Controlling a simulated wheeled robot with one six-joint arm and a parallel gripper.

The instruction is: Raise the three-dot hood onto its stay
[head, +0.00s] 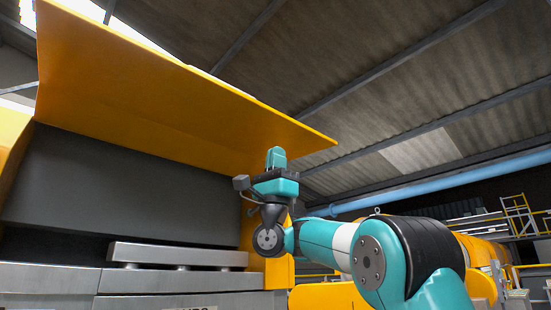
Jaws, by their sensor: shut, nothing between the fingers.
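The yellow hood (165,95) stands raised at the upper left, its broad underside tilted toward me. No dots show on the part in view, and I cannot make out its stay. My gripper (276,157) points up at the hood's lower right part, close to its underside. It is shut with nothing in it. I cannot tell whether its tip touches the hood.
Below the hood is a dark grey recess (120,185) in the machine. A steel bar (178,255) on short feet sits along its front. A blue pipe (430,188) and yellow railings (518,212) are far right. Open air lies right of the hood.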

